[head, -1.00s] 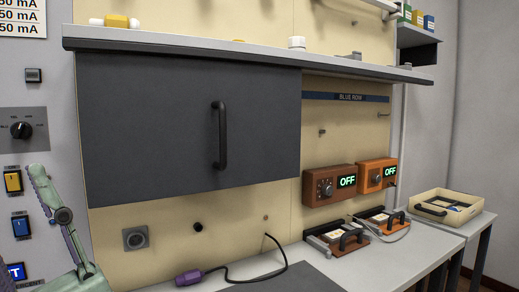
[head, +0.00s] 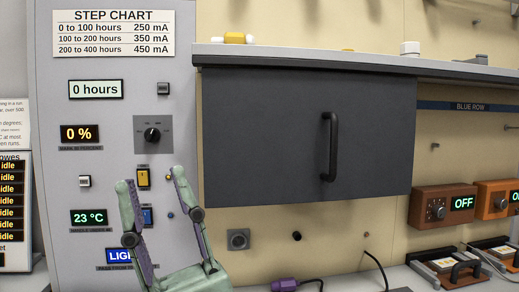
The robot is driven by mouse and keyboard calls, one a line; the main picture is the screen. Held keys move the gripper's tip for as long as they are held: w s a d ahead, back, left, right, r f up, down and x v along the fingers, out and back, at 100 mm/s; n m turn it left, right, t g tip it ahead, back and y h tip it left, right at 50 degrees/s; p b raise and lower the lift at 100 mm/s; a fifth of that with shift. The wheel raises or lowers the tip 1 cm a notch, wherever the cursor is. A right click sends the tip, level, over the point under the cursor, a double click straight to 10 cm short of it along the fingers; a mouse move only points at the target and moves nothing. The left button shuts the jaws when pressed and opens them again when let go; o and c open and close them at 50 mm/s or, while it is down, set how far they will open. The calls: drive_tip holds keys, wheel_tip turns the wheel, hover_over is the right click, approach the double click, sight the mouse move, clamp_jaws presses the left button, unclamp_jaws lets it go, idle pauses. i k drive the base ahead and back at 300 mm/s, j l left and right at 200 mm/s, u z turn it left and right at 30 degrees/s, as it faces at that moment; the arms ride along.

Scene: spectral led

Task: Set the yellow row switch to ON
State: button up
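The yellow switch (head: 143,178) is on the grey control panel, below the black rotary knob. Its lever is too small to read as up or down. My green gripper (head: 152,178), with purple finger pads, rises from the bottom of the head view. Its two fingers are wide apart and empty. In the picture the yellow switch shows between the fingertips; I cannot tell how far in front of the panel they are.
A rotary knob (head: 152,134) and small displays surround the switches. A dark cabinet (head: 300,135) with a handle hangs to the right under a shelf (head: 300,57). A purple plug (head: 285,285) lies on the bench below.

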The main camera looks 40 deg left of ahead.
sight(143, 176)
drive_tip(key=k+l+u, duration=0.1)
drive_tip(key=u, duration=1.7)
